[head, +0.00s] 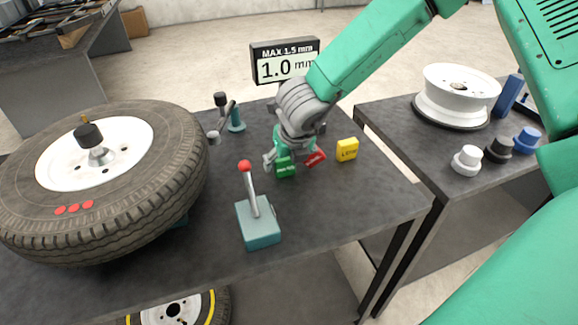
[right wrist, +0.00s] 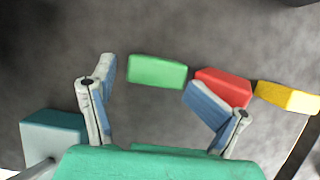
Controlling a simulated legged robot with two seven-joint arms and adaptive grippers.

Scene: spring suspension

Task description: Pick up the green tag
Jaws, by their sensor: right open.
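The green tag (head: 285,170) is a small block on the dark table, beside a red tag (head: 314,158) and a yellow tag (head: 347,149). My right gripper (head: 284,158) is over the green tag and partly hides it in the head view. In the right wrist view the gripper (right wrist: 148,78) is open, and the green tag (right wrist: 157,72) shows beyond the gap between its fingers. The red tag (right wrist: 223,86) lies just to its right, partly behind the right finger. Nothing shows held. My left gripper is not in view.
A lever with a red knob on a teal base (head: 258,225) stands nearby at the front. A large tyre (head: 170,200) fills the table's left. A display reading 1.0 mm (head: 285,62) stands behind. The right table holds a white rim (head: 460,90) and several knobs.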

